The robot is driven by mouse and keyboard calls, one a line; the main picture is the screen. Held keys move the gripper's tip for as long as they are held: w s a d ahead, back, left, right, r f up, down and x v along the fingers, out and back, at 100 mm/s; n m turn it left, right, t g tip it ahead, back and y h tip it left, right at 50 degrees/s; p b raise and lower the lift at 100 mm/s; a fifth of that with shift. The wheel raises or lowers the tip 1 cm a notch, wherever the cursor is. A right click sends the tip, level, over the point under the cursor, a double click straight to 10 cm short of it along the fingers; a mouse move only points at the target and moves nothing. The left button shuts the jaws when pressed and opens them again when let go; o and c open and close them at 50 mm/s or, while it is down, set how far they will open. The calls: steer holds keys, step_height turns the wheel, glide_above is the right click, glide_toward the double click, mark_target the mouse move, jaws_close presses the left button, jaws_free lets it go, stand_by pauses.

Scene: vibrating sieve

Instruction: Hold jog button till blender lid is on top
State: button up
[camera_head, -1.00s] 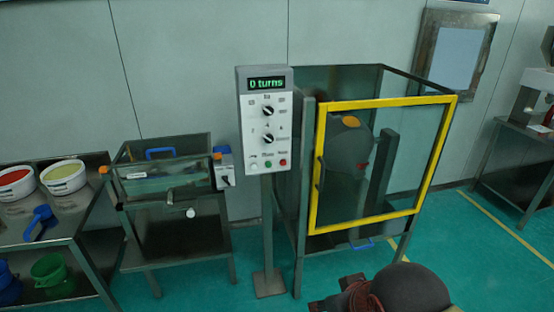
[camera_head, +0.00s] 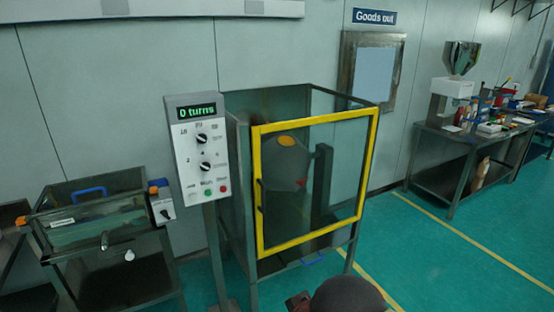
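The blender is a grey drum (camera_head: 284,168) inside a guarded cage behind a yellow-framed door (camera_head: 257,215), which looks closed. An orange lid-like patch (camera_head: 288,141) shows near the drum's top, seen through the panel. The control box (camera_head: 176,150) stands on a post left of the cage. Its green display (camera_head: 197,112) reads "0 turns". A dark rounded part of my arm shows at the bottom edge; my gripper's fingers are not visible.
A glass-sided bench unit (camera_head: 105,225) with a blue handle stands left of the control box. A metal table (camera_head: 455,150) with a hopper machine (camera_head: 455,85) stands at right. Green floor (camera_head: 420,260) with a yellow line is clear at the lower right.

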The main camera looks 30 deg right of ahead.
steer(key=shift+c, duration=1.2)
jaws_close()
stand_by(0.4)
